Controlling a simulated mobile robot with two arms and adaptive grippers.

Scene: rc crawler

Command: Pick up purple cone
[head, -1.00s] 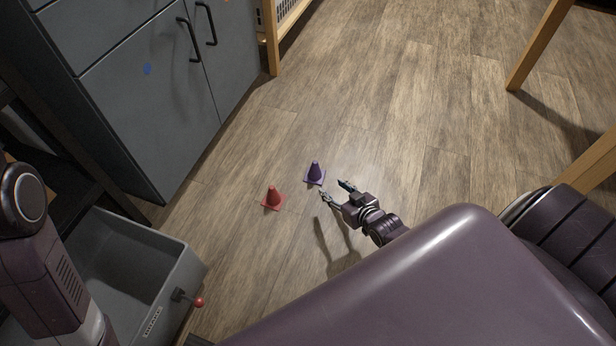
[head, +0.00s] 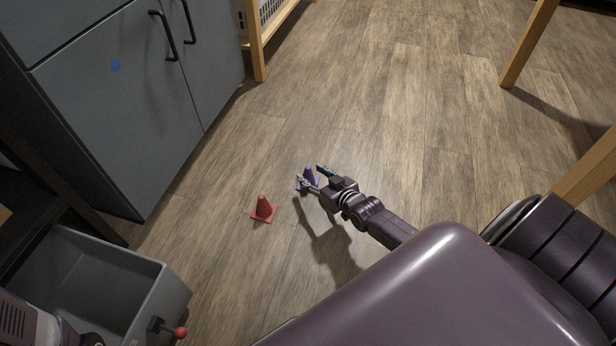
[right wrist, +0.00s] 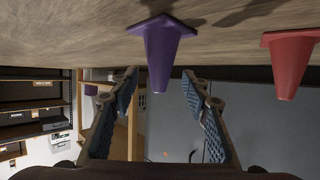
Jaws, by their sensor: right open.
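The purple cone (head: 309,175) stands upright on the wood floor in the head view, partly hidden by my right gripper. My right gripper (head: 315,178) is open with its fingers reaching to the cone. In the right wrist view the purple cone (right wrist: 162,50) hangs upside down in the picture, its tip between the two open fingertips (right wrist: 160,85). I cannot tell whether a finger touches it. My left gripper is not in view.
A red cone (head: 264,209) stands on the floor just left of the purple one; it also shows in the right wrist view (right wrist: 291,62). A grey bin (head: 150,275) is at lower left. Grey cabinets (head: 120,110) stand at upper left. The floor (head: 410,120) beyond is clear.

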